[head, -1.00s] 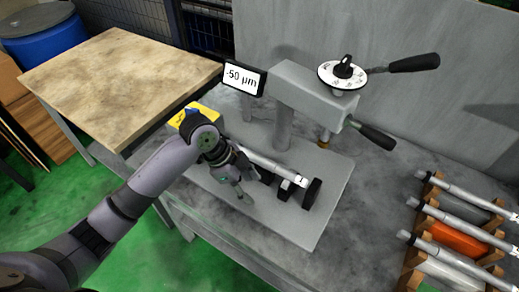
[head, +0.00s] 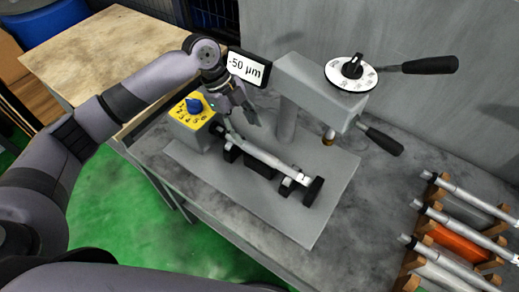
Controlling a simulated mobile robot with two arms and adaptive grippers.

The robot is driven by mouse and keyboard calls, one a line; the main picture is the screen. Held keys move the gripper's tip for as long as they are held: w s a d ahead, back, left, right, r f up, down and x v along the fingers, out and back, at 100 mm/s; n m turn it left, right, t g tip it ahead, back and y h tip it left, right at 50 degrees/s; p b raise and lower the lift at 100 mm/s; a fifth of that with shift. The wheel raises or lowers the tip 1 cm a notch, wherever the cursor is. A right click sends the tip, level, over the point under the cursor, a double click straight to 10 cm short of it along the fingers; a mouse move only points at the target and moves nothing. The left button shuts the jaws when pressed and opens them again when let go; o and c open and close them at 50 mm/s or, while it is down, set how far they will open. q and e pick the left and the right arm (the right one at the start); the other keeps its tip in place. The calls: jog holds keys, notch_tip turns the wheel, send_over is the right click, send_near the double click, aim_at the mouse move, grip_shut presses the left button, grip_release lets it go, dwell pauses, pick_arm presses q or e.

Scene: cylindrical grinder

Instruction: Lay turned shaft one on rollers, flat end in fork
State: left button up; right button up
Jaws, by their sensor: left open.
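The turned shaft (head: 272,160), a light grey rod with a label near its right end, lies on the dark roller supports (head: 287,187) of the grinder's grey baseplate (head: 325,219). Its left end is at a dark piece, likely the fork (head: 217,129), beside the yellow control box; whether the flat sits in the fork is too small to tell. Its right end is by a black upright stop (head: 313,191). My left gripper (head: 246,126) is open and empty, above and behind the shaft's left part, apparently clear of it. My right gripper is not in view.
The yellow control box (head: 191,111) with a blue knob stands left of the shaft. The grinding head (head: 318,92) with dial and handles overhangs behind, beside a "-50 µm" display (head: 246,68). A wooden rack (head: 411,259) with several shafts stands at right. A wooden-topped table (head: 105,60) is back left.

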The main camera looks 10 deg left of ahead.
aim_at(259, 150)
pick_arm(q)
jog(key=x, duration=0.3)
jog(key=shift+d+f+p, duration=0.1)
jog(key=shift+f+p, duration=0.1)
jog(key=shift+p, duration=0.1)
jog(key=shift+s+d+f+p, duration=0.15)
jog(key=shift+d+f+p, duration=0.1)
jog(key=shift+f+p, duration=0.15)
jog(key=p+x, duration=0.1)
jog(key=x, duration=0.2)
jog(key=shift+s+d+f+p, duration=0.15)
jog(key=shift+s+f+p, duration=0.05)
jog(key=shift+f+p, duration=0.15)
jog(key=shift+d+f, duration=0.1)
jog(key=shift+f, duration=0.35)
jog(key=shift+c, duration=0.2)
grip_shut()
jog(key=shift+w+r, duration=0.2)
jog(key=shift+r, duration=0.05)
